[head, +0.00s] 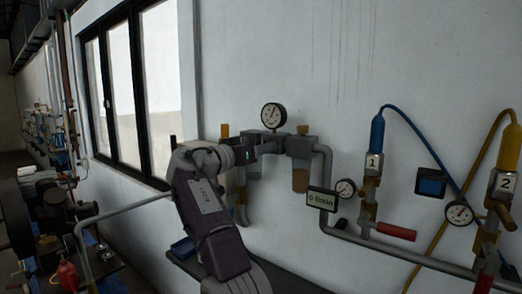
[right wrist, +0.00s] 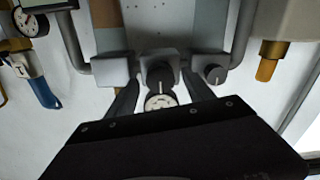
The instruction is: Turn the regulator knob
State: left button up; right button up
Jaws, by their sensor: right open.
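The regulator knob (right wrist: 158,76) is a round black knob with a pale mark, on a grey block in the middle of the right wrist view. My right gripper (right wrist: 162,84) is open, with one finger on each side of this knob. I cannot tell whether the fingers touch it. In the head view my right gripper (head: 243,154) reaches the grey wall assembly below the round gauge (head: 273,116), and hides the knob there. The flow display (head: 321,199) reads 0 l/min. My left gripper is not in view.
A second black knob (right wrist: 213,74) sits on a block to the right. A grey pipe (head: 380,247) runs to valve 1 with a red handle (head: 396,231). Blue and yellow hoses hang at the right. A window (head: 125,85) is at the left.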

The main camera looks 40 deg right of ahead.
jog(key=b+v, duration=0.1)
jog(key=v, duration=0.6)
jog(key=shift+a, duration=0.4)
jog(key=shift+s, duration=0.1)
notch_tip(320, 180, up, 4)
jog(key=s+d+p, duration=0.2)
jog(key=s+p, duration=0.1)
jog(key=a+f+n+y+p, duration=0.2)
jog(key=f+n+y, duration=0.3)
jog(key=f, duration=0.8)
jog(key=a+f+n+y+p, duration=0.2)
jog(key=a+f+n+y, duration=0.15)
jog(key=f, duration=0.85)
jog(key=s+a+f+n+g+y, duration=0.1)
jog(key=s+a+f+y, duration=0.2)
jog(key=s+f, duration=0.3)
jog(key=s+a+f+n+g+y, duration=0.1)
jog(key=s+a+f+y, duration=0.2)
jog(key=s+a+f, duration=0.3)
jog(key=s+a+f+n+g+y, duration=0.1)
jog(key=s+a+f, duration=0.4)
jog(key=f, duration=0.7)
jog(key=shift+s+n+g+y+p, duration=0.35)
jog(key=shift+s+n+g+y, duration=0.1)
jog(key=shift+s+y, duration=0.6)
